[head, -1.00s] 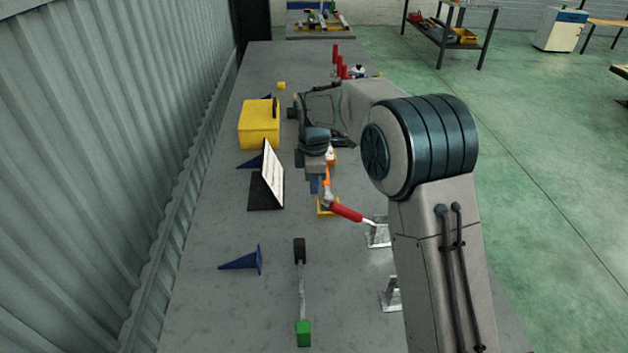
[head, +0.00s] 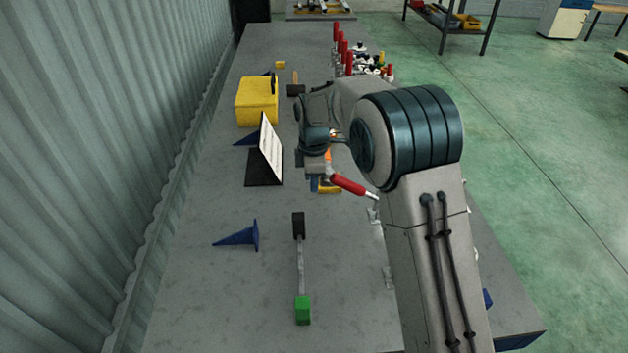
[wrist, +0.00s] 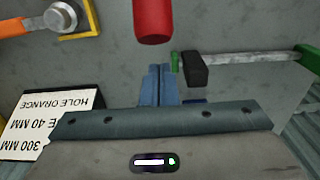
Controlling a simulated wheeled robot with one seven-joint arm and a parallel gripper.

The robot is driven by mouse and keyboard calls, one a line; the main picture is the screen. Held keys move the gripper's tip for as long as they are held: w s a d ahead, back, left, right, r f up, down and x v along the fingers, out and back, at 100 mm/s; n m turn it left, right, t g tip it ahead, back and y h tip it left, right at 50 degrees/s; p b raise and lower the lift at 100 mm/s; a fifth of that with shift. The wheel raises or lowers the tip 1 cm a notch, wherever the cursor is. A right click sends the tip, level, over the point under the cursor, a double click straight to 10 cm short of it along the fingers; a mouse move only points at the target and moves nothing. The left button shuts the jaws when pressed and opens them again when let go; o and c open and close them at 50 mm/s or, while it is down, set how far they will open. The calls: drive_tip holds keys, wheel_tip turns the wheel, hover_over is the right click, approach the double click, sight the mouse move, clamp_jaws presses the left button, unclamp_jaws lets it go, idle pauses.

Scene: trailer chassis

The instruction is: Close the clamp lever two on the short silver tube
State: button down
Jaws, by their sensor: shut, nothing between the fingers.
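A red-handled clamp lever (head: 348,184) lies slanted in the head view, just right of my gripper (head: 314,187). Its silver right end meets bright metal partly hidden by my arm. The end of a red handle (wrist: 152,22) also shows at the top of the wrist view, ahead of my blue fingers (wrist: 158,85). The fingers are together and empty, with a visible gap to the red handle there. More upright red levers (head: 341,43) stand at the far end of the table. I cannot make out the short silver tube or which lever is number two.
A bar with black and green ends (head: 300,265) lies on the grey table (head: 210,310). The near left table surface is clear.

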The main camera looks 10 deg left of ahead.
sight(338, 175)
drive_tip(key=shift+d, duration=0.15)
drive_tip(key=shift+w+d, duration=0.25)
drive_tip(key=shift+d, duration=0.7)
drive_tip(key=shift+w+d, duration=0.2)
drive_tip(key=shift+d, duration=0.75)
drive_tip(key=shift+w+d+r, duration=0.3)
drive_tip(key=shift+d+r, duration=0.25)
drive_tip(key=shift+d, duration=0.25)
drive_tip(key=shift+d+r+p, duration=0.3)
drive_tip(key=shift+r+p, duration=0.5)
drive_tip(key=shift+r, duration=0.05)
drive_tip(key=shift+w+r, duration=0.1)
drive_tip(key=shift+w+d+r+p, duration=0.15)
drive_tip(key=shift+d+r+p, duration=0.2)
drive_tip(key=shift+d, duration=0.3)
drive_tip(key=shift+w+d+r+p, duration=0.15)
drive_tip(key=shift+d+r+p, duration=0.1)
drive_tip(key=shift+d+r, duration=0.25)
drive_tip(key=shift+d, duration=0.4)
drive_tip(key=shift+w+d+r, duration=0.1)
